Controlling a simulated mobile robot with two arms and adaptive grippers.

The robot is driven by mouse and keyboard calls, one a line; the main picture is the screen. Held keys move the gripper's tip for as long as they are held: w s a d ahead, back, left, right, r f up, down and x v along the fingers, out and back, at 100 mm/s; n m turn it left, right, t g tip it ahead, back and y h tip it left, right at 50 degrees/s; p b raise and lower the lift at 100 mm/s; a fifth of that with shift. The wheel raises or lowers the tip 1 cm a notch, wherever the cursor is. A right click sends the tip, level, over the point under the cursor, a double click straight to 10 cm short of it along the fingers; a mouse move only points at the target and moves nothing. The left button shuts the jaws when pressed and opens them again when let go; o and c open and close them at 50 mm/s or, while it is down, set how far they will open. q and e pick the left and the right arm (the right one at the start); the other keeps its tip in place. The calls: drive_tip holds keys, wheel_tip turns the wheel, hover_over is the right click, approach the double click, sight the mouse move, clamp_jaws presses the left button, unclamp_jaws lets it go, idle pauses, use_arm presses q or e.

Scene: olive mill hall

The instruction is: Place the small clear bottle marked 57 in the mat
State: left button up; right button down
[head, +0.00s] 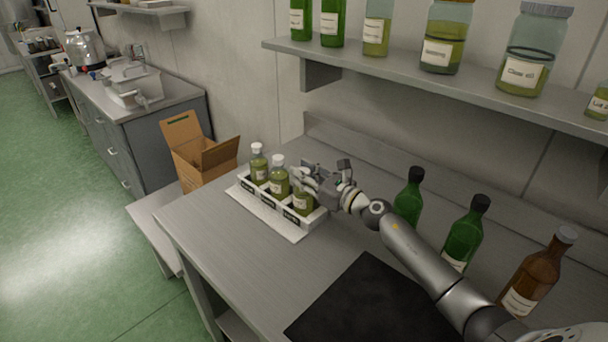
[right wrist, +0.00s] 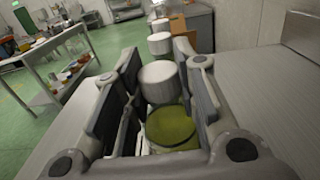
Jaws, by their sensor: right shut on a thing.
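Three small clear bottles with white caps and green-yellow contents stand in a row in a white rack (head: 313,222) on the table. The far one (head: 258,165) and the middle one (head: 279,183) stand free. My right gripper (head: 303,182) is shut on the nearest bottle (head: 302,203), which is upright at the rack's right end. In the right wrist view this bottle (right wrist: 170,127) sits between the fingers. The bottle labels are too small to read, so I cannot tell which is marked 57. The black mat (head: 360,305) lies bare at the table's front. My left gripper is out of view.
An open cardboard box (head: 195,150) is beyond the rack. A shelf (head: 440,80) with jars hangs above. Table between rack and mat is clear.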

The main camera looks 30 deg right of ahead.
drive_tip(key=c, duration=1.1)
unclamp_jaws()
drive_tip(key=shift+c, duration=0.2)
drive_tip(key=shift+r, duration=0.1)
drive_tip(key=shift+s+d, duration=0.1)
drive_tip(key=shift+s, duration=0.1)
drive_tip(key=b+v, duration=0.2)
drive_tip(key=v, duration=0.9)
drive_tip(key=shift+s, duration=0.35)
